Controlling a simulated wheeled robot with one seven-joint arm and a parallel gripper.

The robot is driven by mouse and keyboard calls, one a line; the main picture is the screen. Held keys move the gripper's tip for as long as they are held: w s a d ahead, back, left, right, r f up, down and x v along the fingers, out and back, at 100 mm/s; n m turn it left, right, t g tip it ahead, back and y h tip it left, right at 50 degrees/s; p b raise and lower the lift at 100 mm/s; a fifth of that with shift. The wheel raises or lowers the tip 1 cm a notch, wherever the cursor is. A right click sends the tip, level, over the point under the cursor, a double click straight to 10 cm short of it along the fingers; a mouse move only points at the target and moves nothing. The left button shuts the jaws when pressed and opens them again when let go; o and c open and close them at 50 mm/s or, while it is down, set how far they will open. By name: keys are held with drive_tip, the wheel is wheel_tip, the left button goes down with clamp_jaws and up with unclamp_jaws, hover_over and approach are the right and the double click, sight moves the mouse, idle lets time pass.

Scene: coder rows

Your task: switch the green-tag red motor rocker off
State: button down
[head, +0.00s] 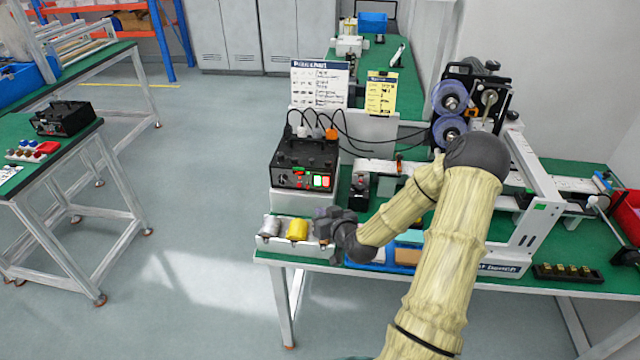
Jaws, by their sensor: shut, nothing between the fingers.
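A black control box (305,160) stands on a white block at the left of the near green-topped bench. Its front panel has a dark knob at the left and small red and green switches (319,181) at the right. They are too small to tell which one is the motor rocker, how it is set, or which tag goes with it. A small green patch (540,206) shows on the white machine frame at the right. My gripper (324,226) is shut and empty, below and slightly right of the panel, apart from it. Its fingertips are small and dark here.
A small device (359,190) stands right of the box. Cables run behind it. A second black box (64,118) stands on the left table.

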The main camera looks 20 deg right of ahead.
sight(326, 182)
drive_tip(key=shift+w+a, duration=0.1)
drive_tip(key=shift+a, duration=0.05)
drive_tip(key=shift+w, duration=0.1)
drive_tip(key=shift+w+d+r+p, duration=0.25)
drive_tip(key=shift+w+d, duration=0.55)
drive_tip(key=shift+w, duration=0.4)
drive_tip(key=shift+w+d+r+p, duration=0.2)
drive_tip(key=shift+w+d, duration=0.65)
drive_tip(key=shift+w, duration=0.3)
drive_tip(key=shift+w+d+r+p, duration=0.25)
drive_tip(key=shift+w+d, duration=0.55)
drive_tip(key=shift+w, duration=0.4)
drive_tip(key=shift+f, duration=0.1)
drive_tip(key=shift+w+a, duration=0.1)
drive_tip(key=shift+w, duration=0.05)
